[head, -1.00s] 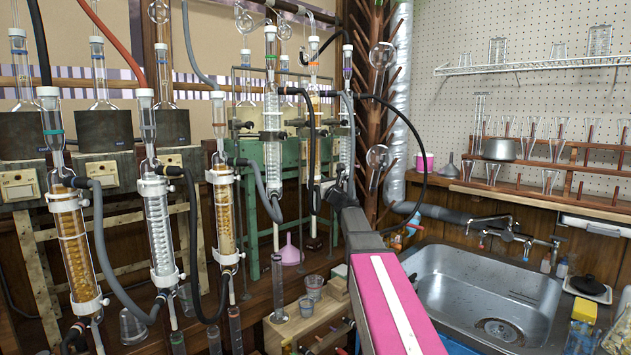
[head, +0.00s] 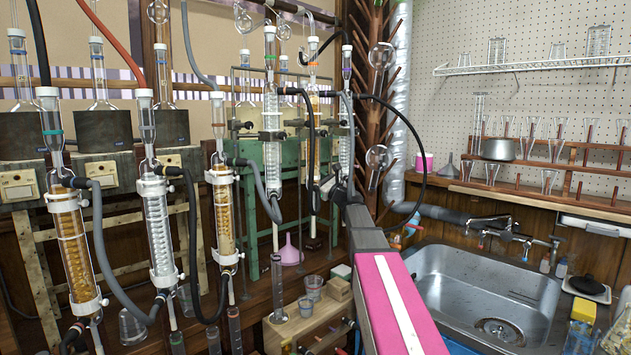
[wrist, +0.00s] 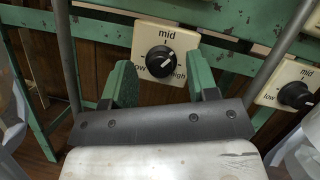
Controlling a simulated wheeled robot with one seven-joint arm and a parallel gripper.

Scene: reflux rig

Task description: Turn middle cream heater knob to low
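In the wrist view, a black round knob (wrist: 161,61) sits on a cream plate (wrist: 184,41) marked low, mid and high. Its white pointer line appears to point to the upper right, between mid and high. My gripper (wrist: 163,74) is open, with one green finger on each side of the knob's lower part. A second black knob (wrist: 295,94) on a cream plate (wrist: 268,95) stands to the right. In the head view, my gripper end is small and dark beside the green frame (head: 258,190), and the knobs cannot be made out.
Grey tubes (wrist: 291,35) run close on both sides of my gripper. In the head view, glass condensers (head: 159,228) and black hoses crowd the left and middle. A steel sink (head: 440,262) lies at the right, and a pink funnel (head: 290,252) stands below the frame.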

